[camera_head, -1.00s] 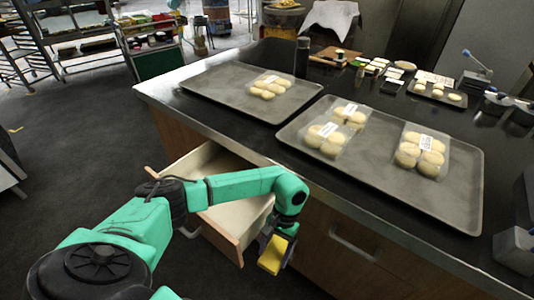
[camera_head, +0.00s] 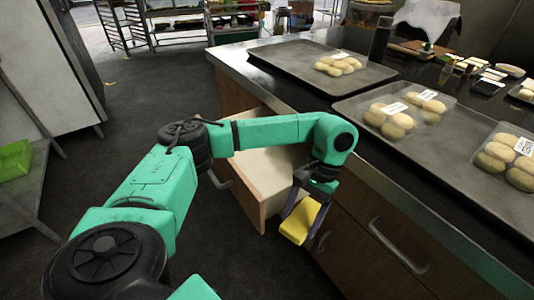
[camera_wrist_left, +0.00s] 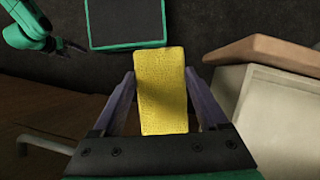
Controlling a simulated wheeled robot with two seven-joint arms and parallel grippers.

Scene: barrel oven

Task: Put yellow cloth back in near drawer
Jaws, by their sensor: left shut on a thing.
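The yellow cloth (camera_head: 299,222) is a small block-like piece held by my left gripper (camera_head: 304,212). In the left wrist view the cloth (camera_wrist_left: 161,90) sits between the two purple fingers of the left gripper (camera_wrist_left: 163,88), which are shut on it. An open drawer (camera_head: 268,176) with a pale inside and wooden front juts from the counter. The gripper and cloth are beside the drawer, to its right in the head view, outside its front corner. In the left wrist view the drawer (camera_wrist_left: 285,115) is at the right.
The dark counter (camera_head: 300,98) carries a near tray (camera_head: 440,145) and a far tray (camera_head: 290,60) with packs of buns. A closed drawer handle (camera_head: 398,246) is right of the cloth. A shelf with a green bin (camera_head: 14,160) stands at left. The floor (camera_head: 150,110) is clear.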

